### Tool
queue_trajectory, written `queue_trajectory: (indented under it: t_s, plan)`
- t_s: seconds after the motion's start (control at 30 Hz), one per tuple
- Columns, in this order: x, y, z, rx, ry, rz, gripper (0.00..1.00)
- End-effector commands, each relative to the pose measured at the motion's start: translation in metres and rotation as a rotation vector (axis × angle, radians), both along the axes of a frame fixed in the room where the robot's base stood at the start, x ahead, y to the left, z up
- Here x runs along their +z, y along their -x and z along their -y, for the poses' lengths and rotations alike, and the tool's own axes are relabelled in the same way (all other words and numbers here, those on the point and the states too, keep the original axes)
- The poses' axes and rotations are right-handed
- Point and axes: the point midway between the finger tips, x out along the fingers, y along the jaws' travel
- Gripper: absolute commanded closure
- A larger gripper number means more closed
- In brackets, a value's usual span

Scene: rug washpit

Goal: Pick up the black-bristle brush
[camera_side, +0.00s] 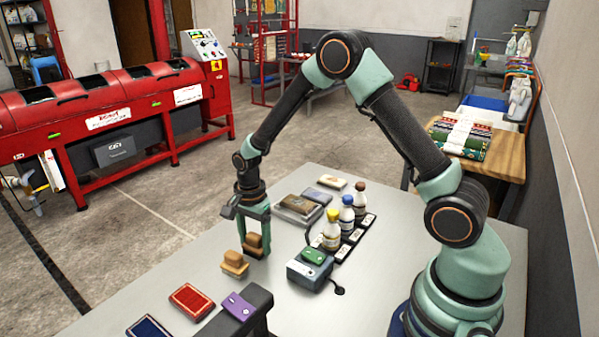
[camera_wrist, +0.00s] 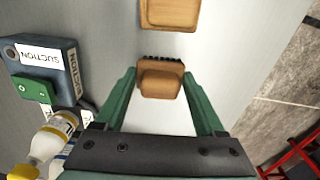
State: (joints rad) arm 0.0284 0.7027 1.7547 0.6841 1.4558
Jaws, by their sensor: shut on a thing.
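The black-bristle brush (camera_wrist: 160,82) has a tan wooden body with a raised grip, and a row of dark bristles shows along one edge in the wrist view. In the side view the brush (camera_side: 253,241) sits between the two green fingers of my gripper (camera_side: 255,248). My gripper (camera_wrist: 160,76) is shut on its sides, and the fingers point down. I cannot tell whether the brush still touches the table. A second wooden brush (camera_side: 235,263) rests on the table close beside it, and it also shows in the wrist view (camera_wrist: 170,13); its bristles are hidden.
A grey suction box (camera_side: 309,271) with a green top and several bottles (camera_side: 347,210) in a dark rack stand right of my gripper. Flat blocks (camera_side: 300,207) lie behind. Red (camera_side: 191,301) and purple (camera_side: 238,306) pieces lie in front. The table's (camera_side: 175,262) left edge is near.

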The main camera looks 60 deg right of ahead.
Motion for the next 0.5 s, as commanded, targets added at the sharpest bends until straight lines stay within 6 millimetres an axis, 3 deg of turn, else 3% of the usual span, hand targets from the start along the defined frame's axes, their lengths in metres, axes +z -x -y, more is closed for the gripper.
queue_trajectory:
  t_s: [0.27,0.37,0.5]
  plan:
    - [0.009,-0.001,0.000,0.000,0.000,0.001,0.86]
    - [0.021,-0.001,0.000,0.000,0.000,0.004,0.86]
    - [0.053,-0.002,0.000,0.000,0.000,0.008,0.86]
